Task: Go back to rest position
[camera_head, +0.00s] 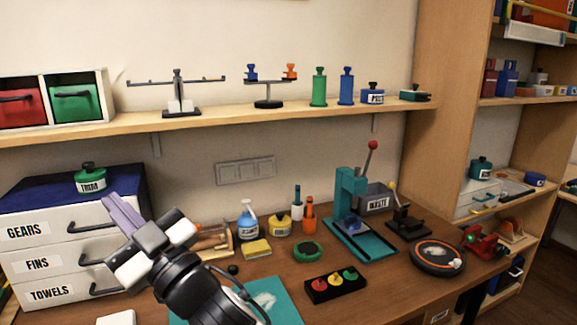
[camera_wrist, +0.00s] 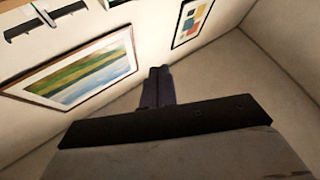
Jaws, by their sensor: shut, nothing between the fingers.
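My gripper (camera_head: 120,212) is at the lower left in the head view, raised above the desk in front of the labelled drawers. Its purple fingers are together and point up and to the left. In the wrist view, the shut fingers (camera_wrist: 157,88) show past the dark edge of the gripper body. Nothing is held between them. The wrist camera faces the upper wall, with a landscape picture (camera_wrist: 75,75) and a smaller framed picture (camera_wrist: 192,20).
A drawer unit (camera_head: 40,210) marked GEARS, FINS and TOWELS stands behind my gripper, with a green TRIM container (camera_head: 90,178) on top. A teal press (camera_head: 352,215), a round turntable (camera_head: 437,257) and a block with coloured knobs (camera_head: 335,284) stand on the desk. A wall shelf (camera_head: 220,120) runs above.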

